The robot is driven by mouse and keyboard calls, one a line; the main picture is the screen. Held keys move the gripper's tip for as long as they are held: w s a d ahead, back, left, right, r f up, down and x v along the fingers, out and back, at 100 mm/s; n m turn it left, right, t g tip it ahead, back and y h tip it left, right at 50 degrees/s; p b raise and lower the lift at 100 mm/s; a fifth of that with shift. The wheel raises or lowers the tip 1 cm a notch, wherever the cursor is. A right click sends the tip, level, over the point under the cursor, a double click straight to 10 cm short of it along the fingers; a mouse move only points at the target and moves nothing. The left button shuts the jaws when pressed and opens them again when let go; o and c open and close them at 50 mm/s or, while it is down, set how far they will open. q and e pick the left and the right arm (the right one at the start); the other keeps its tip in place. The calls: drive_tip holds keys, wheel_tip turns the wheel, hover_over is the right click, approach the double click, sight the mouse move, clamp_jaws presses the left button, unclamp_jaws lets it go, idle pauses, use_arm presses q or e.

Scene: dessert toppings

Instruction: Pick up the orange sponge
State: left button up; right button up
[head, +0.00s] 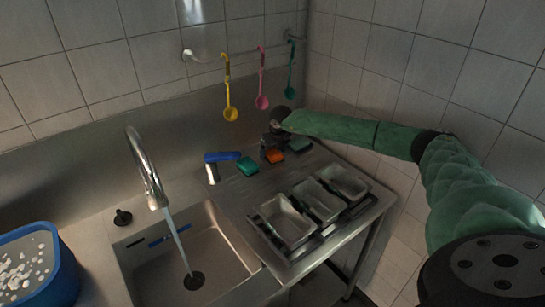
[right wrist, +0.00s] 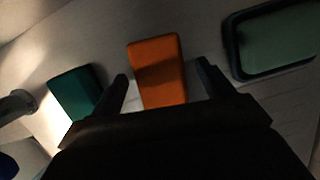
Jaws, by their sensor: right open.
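In the right wrist view the orange sponge (right wrist: 158,65) shows between the two spread fingers of the right gripper (right wrist: 162,72), with bare gaps on both sides. The fingers are open and do not visibly touch it. How high they are above the counter is hard to tell. My left gripper is not in view.
A blue-topped metal fixture (head: 222,156) stands to the left. Metal trays in a dark rack (head: 318,233) sit in front. The sink (head: 190,250) has running water. Ladles (head: 230,113) hang on the wall behind.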

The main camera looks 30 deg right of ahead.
sight(271, 150)
idle(0.3)
drive_tip(key=c, duration=1.1)
drive_tip(key=shift+o, duration=0.2)
